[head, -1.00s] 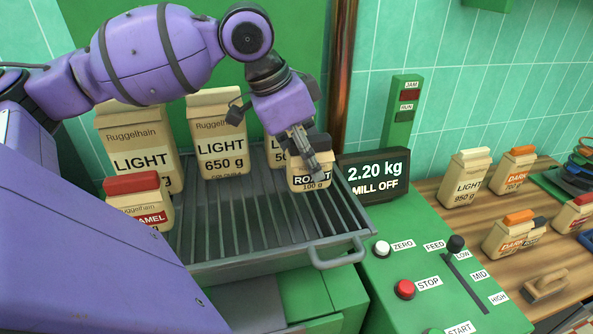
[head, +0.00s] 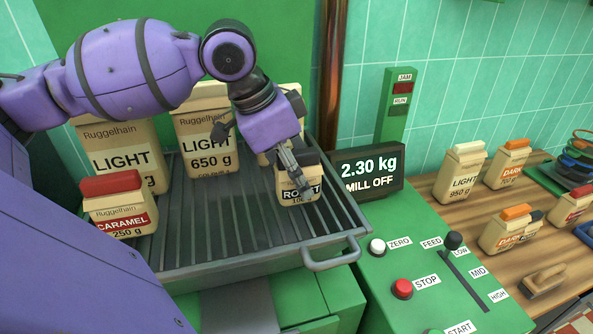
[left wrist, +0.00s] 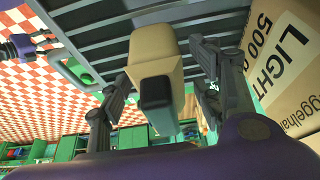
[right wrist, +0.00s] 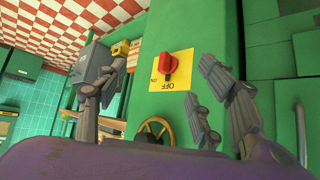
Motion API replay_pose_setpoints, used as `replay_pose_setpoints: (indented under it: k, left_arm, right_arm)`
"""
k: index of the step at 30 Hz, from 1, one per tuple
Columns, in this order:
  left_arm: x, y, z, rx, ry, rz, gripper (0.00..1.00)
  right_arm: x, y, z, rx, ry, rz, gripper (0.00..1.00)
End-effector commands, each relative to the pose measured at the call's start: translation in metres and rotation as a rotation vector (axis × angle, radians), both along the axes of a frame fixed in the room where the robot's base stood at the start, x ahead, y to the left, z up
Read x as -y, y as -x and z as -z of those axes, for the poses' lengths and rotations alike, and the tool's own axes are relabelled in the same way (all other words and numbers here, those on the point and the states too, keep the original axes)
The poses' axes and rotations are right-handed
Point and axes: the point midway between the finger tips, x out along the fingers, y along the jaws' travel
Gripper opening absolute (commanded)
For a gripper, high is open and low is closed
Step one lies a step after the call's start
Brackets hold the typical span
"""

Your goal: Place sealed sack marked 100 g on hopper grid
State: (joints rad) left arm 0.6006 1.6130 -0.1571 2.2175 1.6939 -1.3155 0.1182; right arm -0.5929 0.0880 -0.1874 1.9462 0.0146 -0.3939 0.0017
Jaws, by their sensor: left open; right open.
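The small tan sack marked ROAST 100 g (head: 299,196), with a black seal, stands on the slatted hopper grid (head: 255,232) near its right side. In the left wrist view the sack (left wrist: 154,52) is between the spread fingers of my left gripper (left wrist: 162,70), black seal toward the camera. My left gripper (head: 288,165) is open at the top of the sack in the head view. My right gripper (right wrist: 160,75) is open and empty, in front of a green panel with a red knob (right wrist: 168,68) marked OFF.
Light sacks of 650 g (head: 204,140) and larger (head: 122,155) stand at the grid's back, and a caramel 250 g sack (head: 120,207) at its left. A 500 g light sack (left wrist: 285,65) is close to my left gripper. The display (head: 369,174) reads 2.30 kg, MILL OFF.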

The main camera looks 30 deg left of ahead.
Motion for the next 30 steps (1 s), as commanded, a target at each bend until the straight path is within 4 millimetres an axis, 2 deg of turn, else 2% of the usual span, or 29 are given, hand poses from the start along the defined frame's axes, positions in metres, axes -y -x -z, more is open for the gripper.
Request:
replay_pose_setpoints:
  k: [5,8,21,30]
  left_arm:
    - [0.000,0.000,-0.001,0.001,-0.001,0.000,0.59]
    - [-0.002,0.001,-0.009,0.002,0.000,-0.002,0.59]
    - [-0.024,0.028,-0.092,0.010,0.001,-0.004,0.59]
    - [-0.030,0.035,-0.113,0.000,0.001,-0.002,0.59]
  right_arm:
    - [0.000,0.005,0.003,-0.010,0.000,0.001,0.62]
    - [0.001,0.006,0.002,-0.010,0.000,0.003,0.62]
    - [-0.004,-0.007,-0.018,0.019,-0.007,-0.009,0.62]
    - [-0.008,-0.005,-0.015,0.010,-0.010,-0.015,0.62]
